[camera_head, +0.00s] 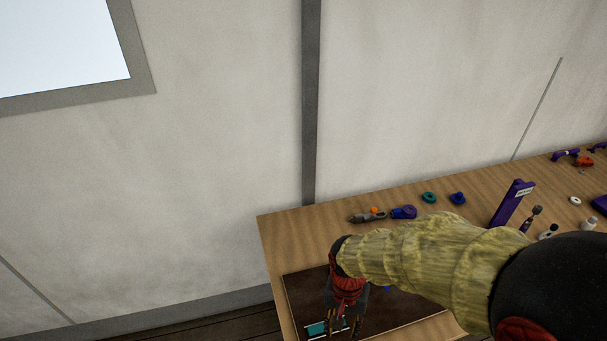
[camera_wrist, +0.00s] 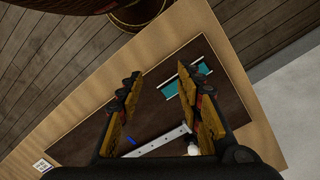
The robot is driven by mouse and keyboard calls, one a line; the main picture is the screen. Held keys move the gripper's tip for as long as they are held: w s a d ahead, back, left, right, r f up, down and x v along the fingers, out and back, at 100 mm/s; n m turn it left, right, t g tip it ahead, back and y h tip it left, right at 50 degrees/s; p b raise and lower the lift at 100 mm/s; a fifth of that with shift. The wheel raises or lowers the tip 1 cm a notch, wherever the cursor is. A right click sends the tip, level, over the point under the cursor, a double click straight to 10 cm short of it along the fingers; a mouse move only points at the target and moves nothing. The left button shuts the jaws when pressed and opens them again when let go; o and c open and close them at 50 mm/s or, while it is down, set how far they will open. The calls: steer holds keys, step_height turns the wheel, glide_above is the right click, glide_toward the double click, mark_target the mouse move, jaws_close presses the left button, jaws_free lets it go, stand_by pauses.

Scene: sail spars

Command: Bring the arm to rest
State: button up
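My gripper (camera_head: 343,322) hangs over the near left part of the wooden table, above a dark brown mat (camera_head: 305,290). In the wrist view my gripper (camera_wrist: 160,80) is open, its two yellow-padded fingers apart with nothing held between them. My arm reaches in from the right in a pale yellow sleeve. A teal piece with thin pale rods (camera_wrist: 202,69) lies on the mat, partly hidden behind the right finger; it also shows in the head view (camera_head: 316,329). A pale strip with holes (camera_wrist: 158,141) and a small blue piece (camera_wrist: 132,140) lie on the mat closer to the wrist.
Along the table's back lie a grey tool with an orange part (camera_head: 368,216), a purple piece (camera_head: 404,212), a teal ring (camera_head: 429,197) and a blue piece (camera_head: 458,198). A tall purple block (camera_head: 512,203) stands to their right. A wall rises behind the table.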

steer(key=s+d+r+n+t+b, duration=0.2)
steer(key=s+d+r+t+b, duration=0.1)
steer(key=r, duration=0.4)
steer(key=s+d+r+n+t+b, duration=0.1)
steer(key=s+d+r+t+b, duration=0.2)
steer(key=d+r+b, duration=0.3)
steer(key=shift+d+r+n+t, duration=0.15)
steer(key=shift+r+n+t, duration=0.2)
steer(key=shift+r, duration=0.3)
steer(key=shift+s, duration=0.1)
